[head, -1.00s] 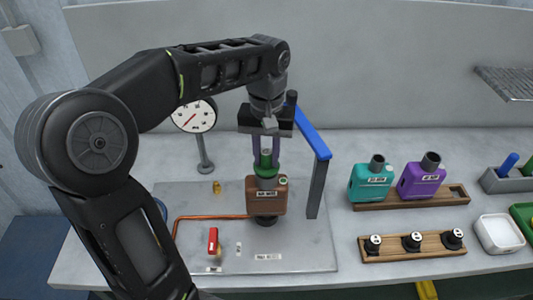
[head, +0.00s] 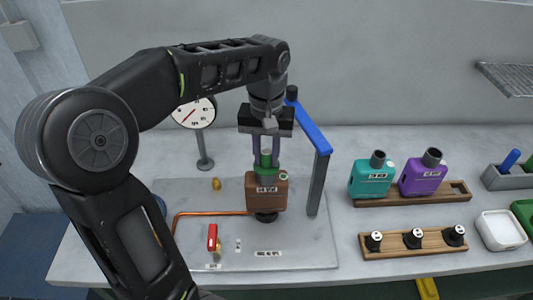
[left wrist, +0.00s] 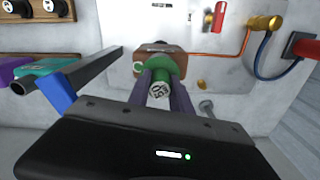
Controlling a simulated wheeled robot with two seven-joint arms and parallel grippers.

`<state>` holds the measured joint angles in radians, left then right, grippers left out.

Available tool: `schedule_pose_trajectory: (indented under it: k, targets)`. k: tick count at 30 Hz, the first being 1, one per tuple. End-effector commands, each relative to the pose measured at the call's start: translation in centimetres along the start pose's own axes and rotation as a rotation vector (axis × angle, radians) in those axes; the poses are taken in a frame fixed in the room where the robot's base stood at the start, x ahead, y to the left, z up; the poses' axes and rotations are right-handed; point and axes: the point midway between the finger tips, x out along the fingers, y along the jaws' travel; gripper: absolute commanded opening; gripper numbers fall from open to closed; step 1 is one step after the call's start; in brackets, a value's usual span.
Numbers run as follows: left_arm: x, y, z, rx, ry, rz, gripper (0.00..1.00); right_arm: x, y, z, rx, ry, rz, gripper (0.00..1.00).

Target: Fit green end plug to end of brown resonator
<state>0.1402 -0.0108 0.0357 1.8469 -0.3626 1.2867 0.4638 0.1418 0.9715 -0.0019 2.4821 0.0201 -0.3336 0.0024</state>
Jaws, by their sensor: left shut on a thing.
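The brown resonator (head: 267,192) stands upright on a dark round base on the grey plate. The green end plug (head: 266,159) is upright at the resonator's top end. Its wide green lower part covers the grey neck, and I see no clear gap; how deep it sits is hidden. My left gripper (head: 265,158) points down, its purple fingers shut on the plug. The left wrist view shows the plug's marked end face (left wrist: 158,90) between the fingers, with the brown resonator (left wrist: 148,53) behind it. My right gripper is not in view.
A post with a blue bar (head: 312,134) stands close right of the gripper. A dial gauge (head: 193,111) is behind left. A copper pipe (head: 205,214) and red-handled valve (head: 212,238) lie left. Teal (head: 371,180) and purple (head: 422,178) mufflers sit in a wooden rack at right.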

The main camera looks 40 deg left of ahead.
Motion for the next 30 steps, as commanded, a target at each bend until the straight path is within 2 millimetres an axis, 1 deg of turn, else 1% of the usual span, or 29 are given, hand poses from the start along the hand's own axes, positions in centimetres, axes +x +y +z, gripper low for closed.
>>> schedule_pose_trajectory:
  k: [6, 7, 16, 24, 27, 30]
  targets:
    - [0.0, 0.0, 0.0, 0.0, 0.0, 0.0, 0.0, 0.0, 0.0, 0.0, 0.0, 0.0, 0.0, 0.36]
    - [0.0, 0.0, 0.0, 0.0, 0.0, 0.0, 0.27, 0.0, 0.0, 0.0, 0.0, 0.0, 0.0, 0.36]
    - [0.0, 0.0, 0.0, 0.0, 0.0, 0.0, 0.51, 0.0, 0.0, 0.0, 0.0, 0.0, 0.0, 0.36]
    - [0.0, 0.0, 0.0, 0.0, 0.0, 0.0, 0.51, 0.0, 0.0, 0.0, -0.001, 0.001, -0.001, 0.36]
    - [-0.1, 0.0, 0.0, 0.0, 0.0, 0.0, 0.51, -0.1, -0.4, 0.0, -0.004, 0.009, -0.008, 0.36]
    - [-1.2, 0.0, -0.1, 0.0, 0.001, 0.0, 0.51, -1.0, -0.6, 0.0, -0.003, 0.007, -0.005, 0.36]
